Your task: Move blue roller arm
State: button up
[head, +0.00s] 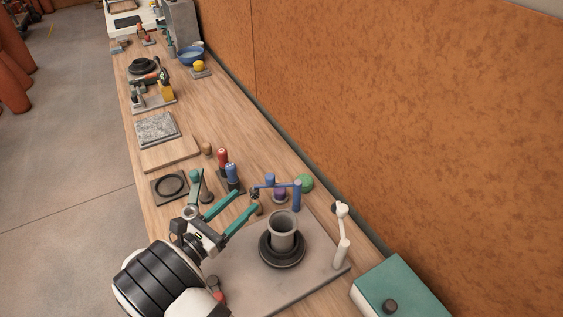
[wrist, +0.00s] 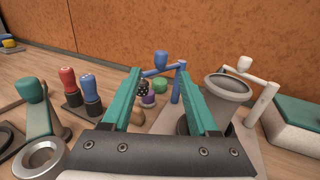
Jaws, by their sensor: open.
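The blue roller arm (head: 297,196) has an upright blue post, a level arm with a blue knob on top, and a dark textured roller at its left end. It stands at the far side of the grey base plate (head: 235,262). In the wrist view the blue roller arm (wrist: 177,88) shows between my fingers, beyond them. My gripper (head: 248,199) is open, its two teal fingers apart and empty. Its tips are near the roller end; I cannot tell if they touch it. In the wrist view the fingers of my gripper (wrist: 160,74) frame the arm and roller.
A grey pot (head: 281,235) stands on a dark wheel, right of my gripper. A white arm (head: 341,252) stands on the plate's right side. Red (head: 222,158) and blue (head: 232,173) handled tools stand left. A teal box (head: 400,285) is at front right. An orange wall borders the bench.

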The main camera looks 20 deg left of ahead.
aim_at(273, 174)
jog(key=x, duration=1.4)
jog(key=shift+s, duration=0.1)
grip_shut()
jog(key=shift+r, duration=0.1)
dwell(0.6)
